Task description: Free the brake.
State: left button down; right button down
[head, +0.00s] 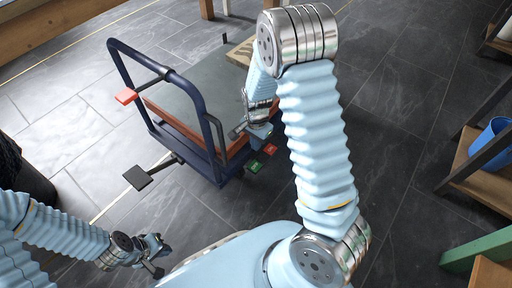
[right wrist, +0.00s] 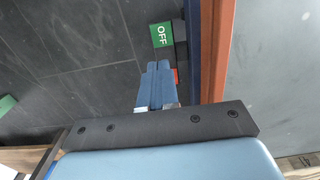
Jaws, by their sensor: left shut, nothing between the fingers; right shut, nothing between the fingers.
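A cart (head: 210,75) with a blue tubular handle frame stands on the floor in the head view. At its near right corner are a green pedal (head: 254,166) and a red pedal (head: 270,149). The right wrist view shows the green pedal (right wrist: 162,34) marked OFF, with a sliver of the red pedal (right wrist: 175,76) behind the fingers. My right gripper (head: 260,138) is shut and empty, just above the pedals; in the right wrist view its fingertips (right wrist: 157,68) are just below the green pedal. I cannot tell whether they touch. My left gripper (head: 155,258) is shut and empty, low at the left.
A black plate (head: 137,178) on an arm sticks out from the cart's near side. A shelf with a blue bin (head: 490,145) stands at the right. The floor between cart and shelf is clear.

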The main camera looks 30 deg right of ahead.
aim_at(254, 169)
notch_tip(254, 169, down, 12)
jog(key=b, duration=0.2)
jog(key=shift+b, duration=0.35)
jog(key=shift+a, duration=0.1)
jog(key=shift+s+a+f, duration=0.25)
jog(key=shift+a+f, duration=0.2)
jog(key=shift+f, duration=0.35)
notch_tip(254, 169, up, 14)
jog(key=p, duration=0.3)
jog(key=shift+d, duration=0.1)
